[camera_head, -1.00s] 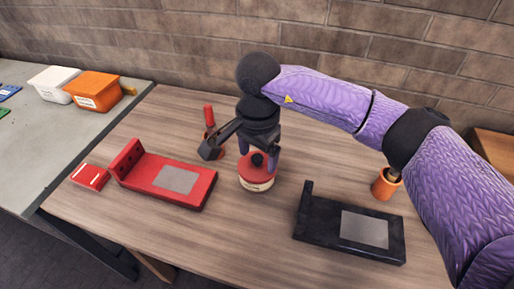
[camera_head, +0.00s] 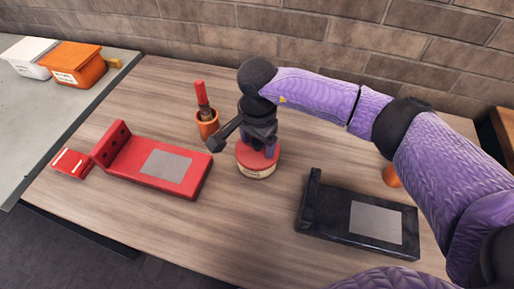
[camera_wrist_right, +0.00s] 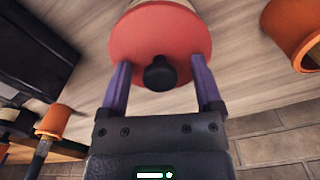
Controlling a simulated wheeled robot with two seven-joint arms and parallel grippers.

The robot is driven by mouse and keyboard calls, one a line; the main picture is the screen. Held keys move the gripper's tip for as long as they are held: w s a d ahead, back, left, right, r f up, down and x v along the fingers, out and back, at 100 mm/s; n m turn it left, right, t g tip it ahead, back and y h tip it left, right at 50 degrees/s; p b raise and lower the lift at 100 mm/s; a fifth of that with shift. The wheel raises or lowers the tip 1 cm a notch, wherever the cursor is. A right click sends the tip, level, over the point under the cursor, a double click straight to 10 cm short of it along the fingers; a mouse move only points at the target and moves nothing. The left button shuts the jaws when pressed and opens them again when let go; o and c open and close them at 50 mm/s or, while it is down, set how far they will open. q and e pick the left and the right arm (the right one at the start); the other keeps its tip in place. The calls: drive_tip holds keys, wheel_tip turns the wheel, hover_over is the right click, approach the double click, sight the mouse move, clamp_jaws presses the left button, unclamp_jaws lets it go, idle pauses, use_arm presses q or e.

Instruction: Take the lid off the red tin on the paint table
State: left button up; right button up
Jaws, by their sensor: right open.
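The red tin (camera_head: 256,170) has a cream label band and stands upright on the wooden paint table. Its red lid (camera_wrist_right: 160,35) with a black knob (camera_wrist_right: 159,74) is on it. My right gripper (camera_head: 260,148) is over the lid. In the right wrist view its two purple fingers (camera_wrist_right: 160,70) are apart, one on each side of the black knob, with space between each finger and the knob. In the head view the gripper hides the knob and part of the lid. My left gripper is not in view.
A red bracket (camera_head: 150,165) and a small red box (camera_head: 71,163) are left of the tin. A black bracket (camera_head: 360,222) is to its right. An orange cup (camera_head: 207,126) with a red-handled brush stands behind left. Another orange cup (camera_head: 391,176) is partly behind my arm.

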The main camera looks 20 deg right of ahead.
drive_tip(key=shift+r, duration=0.1)
clamp_jaws()
